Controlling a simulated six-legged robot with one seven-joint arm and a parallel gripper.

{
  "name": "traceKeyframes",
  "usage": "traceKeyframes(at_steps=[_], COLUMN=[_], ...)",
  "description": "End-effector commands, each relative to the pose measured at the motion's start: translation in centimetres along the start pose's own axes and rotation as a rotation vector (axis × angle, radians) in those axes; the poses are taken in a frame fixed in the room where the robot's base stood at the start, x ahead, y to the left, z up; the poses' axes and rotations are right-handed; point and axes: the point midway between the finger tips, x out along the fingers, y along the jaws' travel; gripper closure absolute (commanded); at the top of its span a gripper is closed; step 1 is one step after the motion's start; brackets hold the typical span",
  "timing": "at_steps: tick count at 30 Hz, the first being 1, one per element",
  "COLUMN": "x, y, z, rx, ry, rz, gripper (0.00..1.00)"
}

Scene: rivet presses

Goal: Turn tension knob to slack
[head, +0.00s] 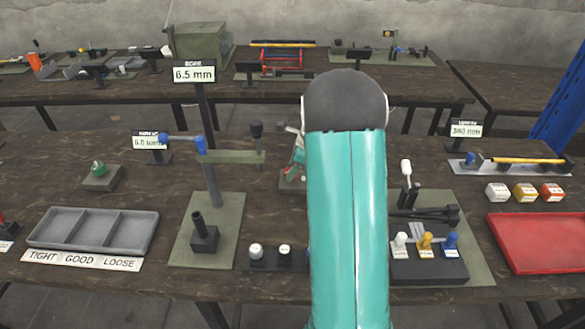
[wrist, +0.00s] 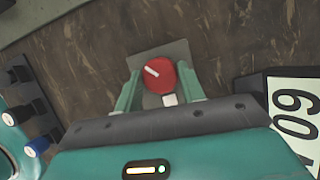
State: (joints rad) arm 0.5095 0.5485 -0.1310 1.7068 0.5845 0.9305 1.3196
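In the wrist view, a round red tension knob (wrist: 159,80) with a short white mark sits on a grey plate (wrist: 177,48). The mark points to the upper left in that view. A small white block or label (wrist: 169,99) lies just below the knob, partly hidden by my gripper. My gripper (wrist: 160,76) is open, with one teal finger on each side of the knob. I cannot tell whether the fingers touch it. In the head view my arm covers most of this spot.
In the head view a post with a lever (head: 213,178) stands left of my arm, a grey sorting tray (head: 125,232) further left, and a red tray (head: 535,243) at right.

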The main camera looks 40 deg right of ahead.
Motion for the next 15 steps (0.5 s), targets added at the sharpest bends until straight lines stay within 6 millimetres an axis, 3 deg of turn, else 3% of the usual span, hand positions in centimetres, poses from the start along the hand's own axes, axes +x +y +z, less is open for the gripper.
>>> traceKeyframes(at_steps=[15], x=[-0.01], y=[-0.08], z=[-0.04], rx=[-0.109], ry=[0.001], rz=[0.047], gripper=[0.84])
